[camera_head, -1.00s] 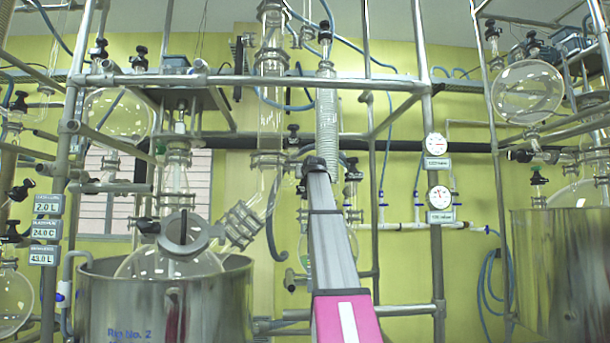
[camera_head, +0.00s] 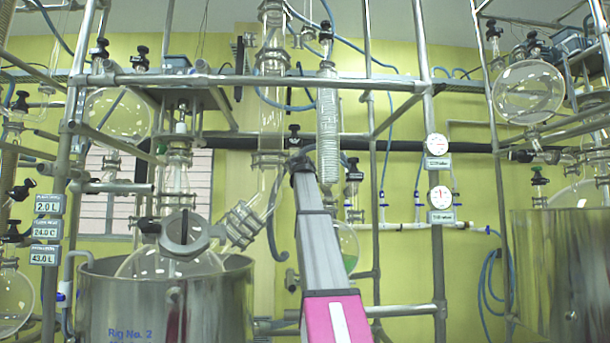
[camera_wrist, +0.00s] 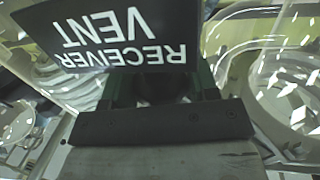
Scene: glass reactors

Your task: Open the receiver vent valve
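A black label reading "RECEIVER VENT" (camera_wrist: 125,38) shows upside down in the wrist view, close in front of my gripper (camera_wrist: 160,92). A dark shape lies between the dark fingers beneath the label. I cannot tell whether they touch it, nor make out the vent valve's handle. In the head view my gripper (camera_head: 303,160) is at the top of my raised arm, small and partly hidden, in front of the central glassware. A round receiver flask (camera_head: 348,248) with some green liquid is partly hidden behind my arm. A black-capped valve (camera_head: 353,170) stands just right of my gripper.
A coiled glass condenser (camera_head: 328,125) hangs just above and right of my gripper. A glass column (camera_head: 270,110) stands to its left. Metal frame posts (camera_head: 432,200) and a steel vessel marked Rig No. 2 (camera_head: 130,305) surround the area.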

